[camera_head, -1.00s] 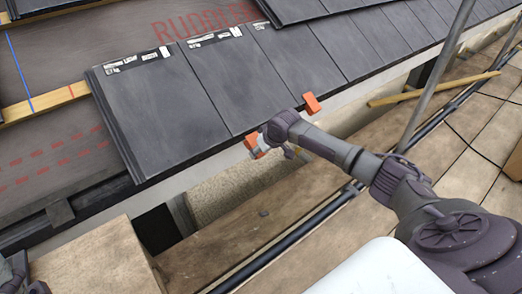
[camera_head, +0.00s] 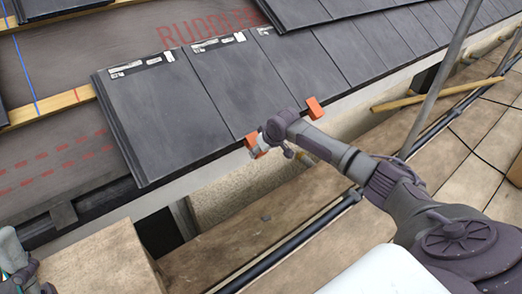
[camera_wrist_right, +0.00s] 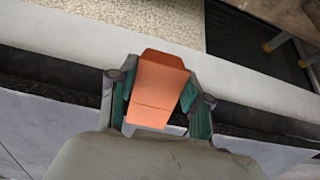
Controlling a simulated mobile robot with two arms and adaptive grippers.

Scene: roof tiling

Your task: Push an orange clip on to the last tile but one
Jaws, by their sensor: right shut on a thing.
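An orange clip (camera_head: 251,141) is at the lower edge of the second dark tile (camera_head: 240,85) from the left in the head view. My right gripper (camera_head: 258,149) is shut on this clip, and its fingers hold the orange body from both sides in the right wrist view (camera_wrist_right: 156,90). The clip meets the eave edge there; whether it is fully seated is hidden. The leftmost tile (camera_head: 165,115) has no clip in view. My left gripper (camera_head: 15,275) is only partly in view at the bottom left corner, and its fingers are unclear.
A second orange clip (camera_head: 315,107) sits on the tile edge to the right. A scaffold pole (camera_head: 440,75) rises at the right, and a dark rail (camera_head: 300,235) runs below the eave. Wooden boards (camera_head: 470,185) lie underneath. Bare underlay (camera_head: 70,55) shows at left.

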